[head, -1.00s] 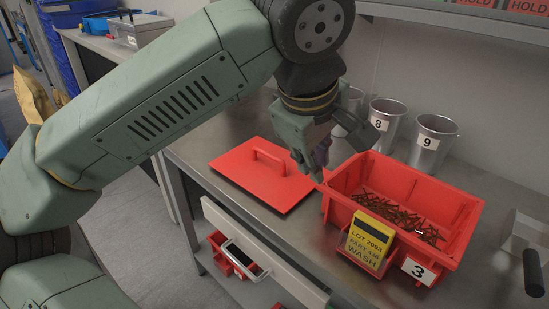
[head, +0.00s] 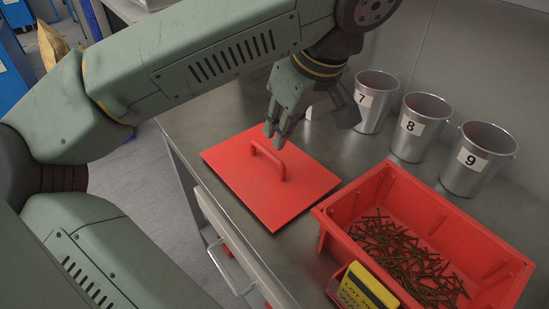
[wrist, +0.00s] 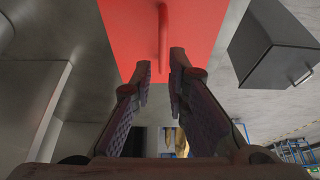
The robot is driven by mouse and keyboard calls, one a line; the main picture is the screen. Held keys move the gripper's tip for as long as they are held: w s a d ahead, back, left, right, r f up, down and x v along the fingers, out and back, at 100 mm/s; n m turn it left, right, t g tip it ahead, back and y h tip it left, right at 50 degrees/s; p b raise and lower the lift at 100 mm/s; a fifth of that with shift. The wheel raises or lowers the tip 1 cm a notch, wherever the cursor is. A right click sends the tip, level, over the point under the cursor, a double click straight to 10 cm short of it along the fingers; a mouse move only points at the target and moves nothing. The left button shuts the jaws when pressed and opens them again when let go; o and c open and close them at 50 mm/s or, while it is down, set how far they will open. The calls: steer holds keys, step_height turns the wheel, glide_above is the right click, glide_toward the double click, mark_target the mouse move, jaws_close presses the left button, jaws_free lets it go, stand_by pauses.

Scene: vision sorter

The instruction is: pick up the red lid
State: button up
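The red lid (head: 240,182) lies flat on the metal bench, left of the red bin, and has a raised bar handle (head: 268,158). My gripper (head: 275,133) is at the far end of the handle in the head view, pointing down. In the wrist view the lid (wrist: 200,30) fills the top middle, with its handle (wrist: 163,35) in line with the gap between my fingers (wrist: 161,72). The fingers are apart with nothing between them. I cannot tell whether a finger touches the handle.
The red bin (head: 330,222) of rusty pieces stands close right of the lid, with a yellow device (head: 362,292) at its front. Metal cups 7 (head: 374,112), 8 (head: 419,140) and 9 (head: 475,175) line the back wall. The bench (head: 205,125) is clear around the lid's left.

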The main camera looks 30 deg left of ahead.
mark_target(267, 151)
steer(key=x, duration=0.3)
steer(key=shift+s+a+f, duration=0.1)
steer(key=shift+s+f, duration=0.05)
steer(key=shift+f, duration=0.15)
steer(key=shift+a+p+x, duration=0.15)
steer(key=shift+p+x, duration=0.15)
steer(key=shift+x, duration=1.1)
steer(key=shift+a+p+x, duration=0.1)
steer(key=shift+p+x, duration=0.15)
steer(key=shift+x, duration=1.1)
steer(key=shift+r, duration=0.1)
steer(key=shift+c, duration=0.2)
jaws_close()
